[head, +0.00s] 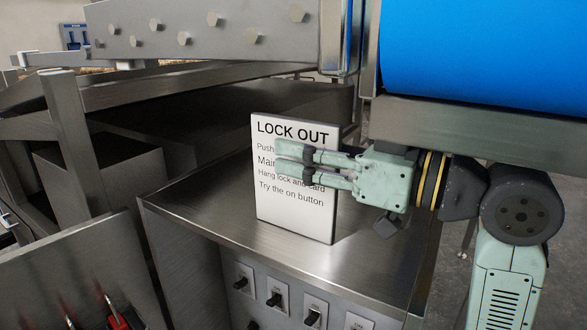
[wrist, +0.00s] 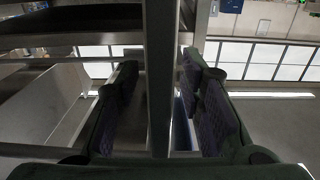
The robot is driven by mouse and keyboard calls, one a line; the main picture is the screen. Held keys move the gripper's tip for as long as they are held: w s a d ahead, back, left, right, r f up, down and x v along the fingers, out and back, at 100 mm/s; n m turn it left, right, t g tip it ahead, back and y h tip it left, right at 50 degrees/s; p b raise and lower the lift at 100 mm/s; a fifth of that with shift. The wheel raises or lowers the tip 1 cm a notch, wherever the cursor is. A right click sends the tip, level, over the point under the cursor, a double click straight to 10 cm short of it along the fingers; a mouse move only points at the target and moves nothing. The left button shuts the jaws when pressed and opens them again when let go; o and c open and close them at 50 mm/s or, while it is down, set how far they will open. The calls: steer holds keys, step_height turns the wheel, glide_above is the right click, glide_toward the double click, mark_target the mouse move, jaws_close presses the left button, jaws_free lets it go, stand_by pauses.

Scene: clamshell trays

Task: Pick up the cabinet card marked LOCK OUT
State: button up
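The LOCK OUT card (head: 294,218) is a white upright panel with black text and a dark edge. It stands on the steel cabinet top (head: 190,205) in the head view. My pale green gripper (head: 277,158) comes in from the right, with its fingers pointing left across the card's middle. Both fingers show in front of the card and cover part of the text. In the wrist view my gripper (wrist: 158,85) is open, with a wide gap between the dark finger pads. The card is not clearly identifiable there, and I cannot tell whether the fingers touch it.
A blue conveyor belt (head: 480,50) and its steel frame (head: 480,126) hang above my wrist. A bolted steel beam (head: 205,32) passes above and behind the card. Switches (head: 275,299) line the cabinet front. In the wrist view, a grey vertical bar (wrist: 161,60) shows between the fingers.

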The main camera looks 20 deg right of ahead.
steer(key=shift+x, duration=0.95)
jaws_close()
